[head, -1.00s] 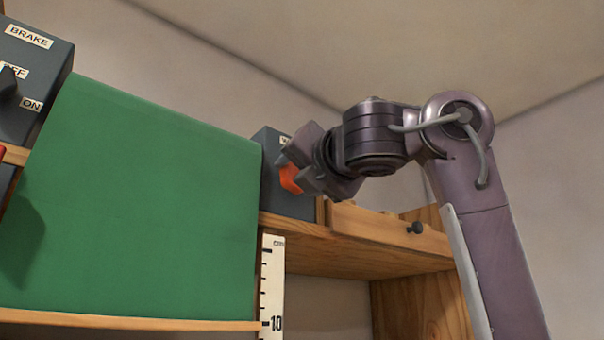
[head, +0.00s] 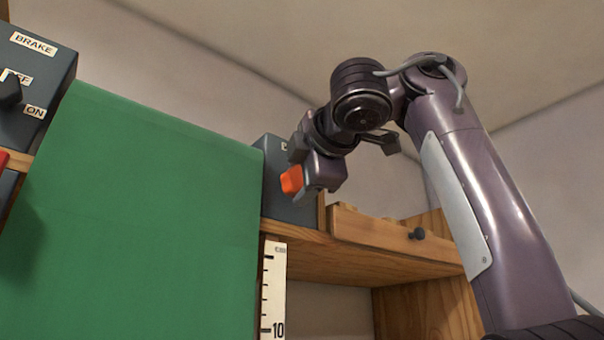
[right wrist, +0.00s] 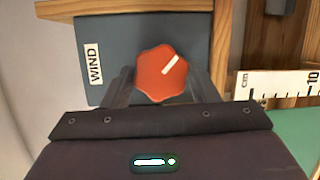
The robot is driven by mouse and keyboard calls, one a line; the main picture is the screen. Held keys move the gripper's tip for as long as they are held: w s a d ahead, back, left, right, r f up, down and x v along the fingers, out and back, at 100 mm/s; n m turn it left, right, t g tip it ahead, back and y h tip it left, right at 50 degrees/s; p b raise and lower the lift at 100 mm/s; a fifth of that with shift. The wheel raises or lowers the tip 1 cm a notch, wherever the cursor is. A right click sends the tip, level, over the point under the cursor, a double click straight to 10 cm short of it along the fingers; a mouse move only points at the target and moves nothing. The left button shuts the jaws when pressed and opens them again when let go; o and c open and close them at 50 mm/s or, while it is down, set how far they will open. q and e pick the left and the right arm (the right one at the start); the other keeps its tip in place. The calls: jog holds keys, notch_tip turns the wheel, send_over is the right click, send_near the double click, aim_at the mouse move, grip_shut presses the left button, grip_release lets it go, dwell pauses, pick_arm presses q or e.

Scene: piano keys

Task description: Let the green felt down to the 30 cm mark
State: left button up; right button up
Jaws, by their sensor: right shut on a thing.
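The green felt (head: 140,220) hangs as a wide sheet in the head view. Its lower edge is out of view, below the 10 mark of the white cm scale (head: 273,290) at its right. The scale and a strip of felt (right wrist: 300,122) also show in the right wrist view. My right gripper (head: 296,180) is shut on the orange-red knob (right wrist: 162,72) of the grey WIND box (right wrist: 140,40). The knob's white line points to the upper right in the wrist view. My left gripper is not in view.
The grey BRAKE box (head: 35,75) with a black lever (head: 10,90) and OFF and ON labels stands at the upper left. A wooden shelf (head: 380,250) with a small dark peg (head: 417,233) lies right of the WIND box. Part of a red thing shows at the left edge.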

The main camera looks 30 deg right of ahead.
jog(key=m, duration=0.1)
jog(key=m+y, duration=0.1)
jog(key=m, duration=0.1)
jog(key=shift+s+r+g, duration=0.1)
jog(key=shift+r+g, duration=0.1)
jog(key=shift+g, duration=0.2)
jog(key=m+y, duration=0.1)
jog(key=m, duration=0.2)
jog(key=m+g+y, duration=0.1)
jog(key=m, duration=0.2)
jog(key=m+y, duration=0.2)
jog(key=m, duration=0.1)
jog(key=shift+d+r+g, duration=0.1)
jog(key=shift+d+g, duration=0.2)
jog(key=shift+d, duration=0.05)
jog(key=o, duration=1)
jog(key=shift+w, duration=0.25)
jog(key=shift+c, duration=0.2)
